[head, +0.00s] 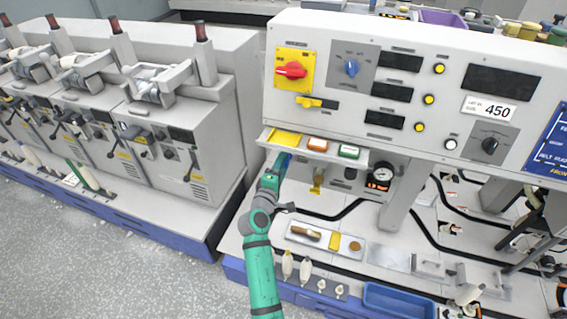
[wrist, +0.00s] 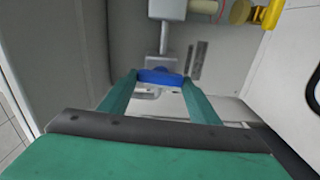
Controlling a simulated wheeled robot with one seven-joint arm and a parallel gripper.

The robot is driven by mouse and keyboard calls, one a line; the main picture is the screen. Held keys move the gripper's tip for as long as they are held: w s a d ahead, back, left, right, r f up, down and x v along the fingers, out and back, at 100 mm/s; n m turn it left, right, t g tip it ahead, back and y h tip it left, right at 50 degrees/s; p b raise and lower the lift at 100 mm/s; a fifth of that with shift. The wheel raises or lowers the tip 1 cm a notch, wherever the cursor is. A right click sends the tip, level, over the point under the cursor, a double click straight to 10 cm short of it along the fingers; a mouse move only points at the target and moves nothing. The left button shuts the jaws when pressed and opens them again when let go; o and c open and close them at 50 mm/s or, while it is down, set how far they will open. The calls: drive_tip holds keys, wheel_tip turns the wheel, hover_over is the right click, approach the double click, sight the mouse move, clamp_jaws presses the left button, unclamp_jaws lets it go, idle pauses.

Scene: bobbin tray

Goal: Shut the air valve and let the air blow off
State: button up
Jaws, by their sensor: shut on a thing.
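My gripper (head: 281,163) reaches up under the left end of the small shelf on the machine front. In the wrist view its two green fingers (wrist: 160,82) are closed on the ends of a short blue handle (wrist: 160,76), which looks like the air valve's handle. Behind it a grey bracket or pipe fitting (wrist: 161,66) runs up the panel. In the head view the gripper and shelf hide most of the valve.
The shelf (head: 362,156) with yellow, orange and green labelled items overhangs my gripper. A yellow fitting (head: 318,182) hangs to its right. A tray (head: 353,252) with small tools lies below. The panel above carries a red knob (head: 291,70). Grey machines (head: 190,140) stand left.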

drive_tip(key=shift+a+f+n, duration=0.1)
drive_tip(key=shift+a+n, duration=0.05)
drive_tip(key=shift+n, duration=0.25)
drive_tip(key=o, duration=1)
drive_tip(key=shift+o, duration=0.2)
drive_tip(key=v, duration=1)
drive_tip(key=shift+s, duration=0.4)
